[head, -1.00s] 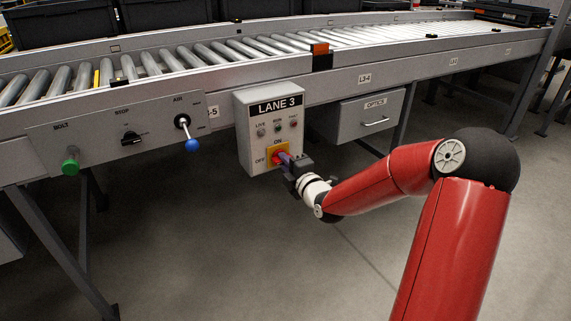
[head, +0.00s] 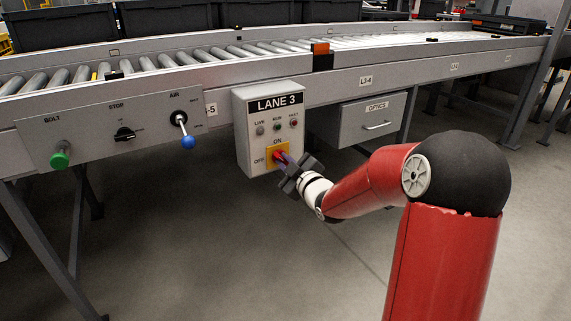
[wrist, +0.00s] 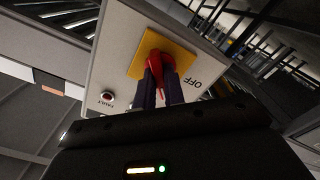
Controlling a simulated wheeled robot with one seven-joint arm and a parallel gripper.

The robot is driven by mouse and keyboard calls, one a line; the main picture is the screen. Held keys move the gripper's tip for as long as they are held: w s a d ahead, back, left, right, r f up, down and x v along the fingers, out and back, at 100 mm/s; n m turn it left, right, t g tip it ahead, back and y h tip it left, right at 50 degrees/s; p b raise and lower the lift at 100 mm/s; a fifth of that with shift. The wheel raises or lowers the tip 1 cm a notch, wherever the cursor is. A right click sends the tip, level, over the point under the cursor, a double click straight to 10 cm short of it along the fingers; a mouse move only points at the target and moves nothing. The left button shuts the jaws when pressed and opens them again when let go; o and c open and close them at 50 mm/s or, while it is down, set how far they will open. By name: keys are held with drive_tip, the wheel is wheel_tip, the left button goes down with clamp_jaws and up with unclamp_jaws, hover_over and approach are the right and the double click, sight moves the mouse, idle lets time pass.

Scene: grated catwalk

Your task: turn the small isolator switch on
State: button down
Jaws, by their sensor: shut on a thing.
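The isolator switch is a red handle (wrist: 158,68) on a yellow plate (wrist: 136,64), low on the grey LANE 3 box (head: 243,130). The plate also shows in the head view (head: 270,148), with ON above it and OFF to its left. My gripper (head: 283,160) reaches the switch from the lower right. In the wrist view its two dark fingers (wrist: 163,88) are shut on the red handle, one on each side. The fingers and gripper body hide part of the handle in the head view, and its exact angle is hard to tell there.
Left of the box, a panel (head: 95,140) carries a green knob (head: 60,160), a black STOP switch (head: 124,134) and a blue-tipped AIR lever (head: 186,140). A roller conveyor (head: 230,52) runs above. An OPTICS drawer (head: 355,118) hangs at right. The floor below is clear.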

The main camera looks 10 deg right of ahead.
drive_tip(key=m, duration=0.4)
drive_tip(key=shift+m+p, duration=0.3)
drive_tip(key=shift+p, duration=0.1)
drive_tip(key=shift+m+p, duration=0.5)
drive_tip(key=shift+m, duration=1.3)
drive_tip(key=c, duration=1.5)
unclamp_jaws()
drive_tip(key=v, duration=0.7)
drive_tip(key=shift+s+d, duration=0.1)
drive_tip(key=shift+s, duration=0.25)
